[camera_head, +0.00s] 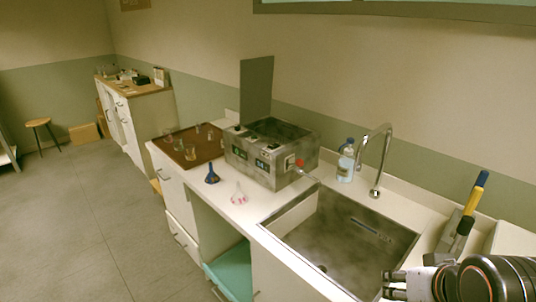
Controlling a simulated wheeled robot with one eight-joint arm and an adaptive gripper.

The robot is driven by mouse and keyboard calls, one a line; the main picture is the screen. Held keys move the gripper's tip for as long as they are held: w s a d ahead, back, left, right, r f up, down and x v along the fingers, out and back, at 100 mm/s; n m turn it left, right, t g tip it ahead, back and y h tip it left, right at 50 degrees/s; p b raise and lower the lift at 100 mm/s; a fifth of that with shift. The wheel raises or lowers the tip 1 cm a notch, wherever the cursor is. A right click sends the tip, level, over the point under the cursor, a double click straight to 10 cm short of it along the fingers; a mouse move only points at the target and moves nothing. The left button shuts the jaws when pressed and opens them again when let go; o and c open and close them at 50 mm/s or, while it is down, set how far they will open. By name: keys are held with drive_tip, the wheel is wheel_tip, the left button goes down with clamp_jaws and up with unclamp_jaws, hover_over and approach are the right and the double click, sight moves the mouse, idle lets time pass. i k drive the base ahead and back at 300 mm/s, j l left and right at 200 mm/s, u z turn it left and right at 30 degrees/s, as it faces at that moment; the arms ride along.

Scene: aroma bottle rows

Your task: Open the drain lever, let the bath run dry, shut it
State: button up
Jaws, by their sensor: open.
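The metal water bath (255,166) stands on the white counter, left of the sink. Its lid (257,88) is raised upright at the back. The drain lever (299,163) is a small red-tipped part on the bath's right side, above a short outlet (308,176) that points towards the sink (330,245). The lever's exact angle is too small to tell. I cannot make out the water level in the bath or any stream from the outlet. My gripper (393,286) is at the lower right, over the sink's front right corner, open and empty, well apart from the lever.
A curved faucet (386,150) and a clear bottle (346,162) stand behind the sink. A dark blue flask (212,175) and a flask with pink contents (239,194) stand before the bath. A brown tray (180,141) holds glassware. Yellow- and blue-handled tools (474,199) stand at right.

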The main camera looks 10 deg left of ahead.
sight(299, 162)
drive_tip(key=j+u, duration=0.25)
drive_tip(key=j, duration=0.4)
drive_tip(key=j+u, duration=0.25)
drive_tip(key=j, duration=0.4)
